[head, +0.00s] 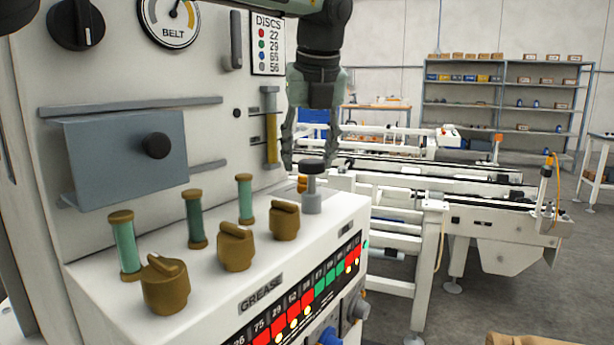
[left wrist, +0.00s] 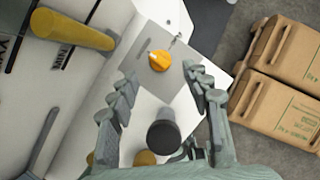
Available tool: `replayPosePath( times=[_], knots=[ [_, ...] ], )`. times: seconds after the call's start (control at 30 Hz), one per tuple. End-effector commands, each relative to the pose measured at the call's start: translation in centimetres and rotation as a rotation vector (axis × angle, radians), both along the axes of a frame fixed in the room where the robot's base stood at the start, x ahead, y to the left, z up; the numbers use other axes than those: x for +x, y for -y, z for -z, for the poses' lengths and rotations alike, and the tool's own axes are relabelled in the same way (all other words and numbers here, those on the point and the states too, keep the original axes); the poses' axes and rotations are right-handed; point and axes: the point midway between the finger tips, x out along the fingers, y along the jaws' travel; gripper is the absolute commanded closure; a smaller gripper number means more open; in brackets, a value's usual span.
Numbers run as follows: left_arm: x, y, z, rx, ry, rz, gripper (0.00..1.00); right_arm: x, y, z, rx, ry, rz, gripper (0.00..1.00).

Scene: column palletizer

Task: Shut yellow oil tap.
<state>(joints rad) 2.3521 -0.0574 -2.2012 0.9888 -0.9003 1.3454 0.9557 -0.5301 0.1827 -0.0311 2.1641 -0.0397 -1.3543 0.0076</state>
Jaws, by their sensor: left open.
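The yellow oil tap (left wrist: 160,61) is a small orange-yellow knob on a grey plate in the left wrist view. In the head view only a bit of it (head: 302,181) shows behind the black-topped grey plunger (head: 312,200). My left gripper (head: 312,160) is open and empty, fingers pointing down over the far end of the console ledge. In the left wrist view the tap lies ahead, between and beyond the fingertips (left wrist: 160,72), apart from them. The plunger's black top (left wrist: 163,136) shows between the fingers nearer the palm. My right gripper is not in view.
Brown grease knobs (head: 236,247) and green sight tubes (head: 195,220) line the ledge. A yellow sight tube (head: 271,138) is on the panel beside my fingers. Cardboard boxes (left wrist: 292,50) lie below at right in the left wrist view. A conveyor (head: 450,185) stands beyond.

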Motion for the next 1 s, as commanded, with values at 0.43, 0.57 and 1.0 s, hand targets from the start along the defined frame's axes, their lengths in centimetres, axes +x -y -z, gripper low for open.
replayPosePath(
  times=[0.43, 0.57, 1.0],
  knots=[
    [1.7, -0.2, 4.4, 0.0, -0.001, 0.003, 0.51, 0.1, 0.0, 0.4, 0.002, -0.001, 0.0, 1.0],
    [1.8, -0.2, 4.4, 0.0, -0.001, 0.004, 0.51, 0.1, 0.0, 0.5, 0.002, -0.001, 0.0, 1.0],
    [1.7, -0.2, 4.4, 0.0, -0.001, 0.004, 0.96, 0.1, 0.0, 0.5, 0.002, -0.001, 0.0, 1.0]
  ],
)
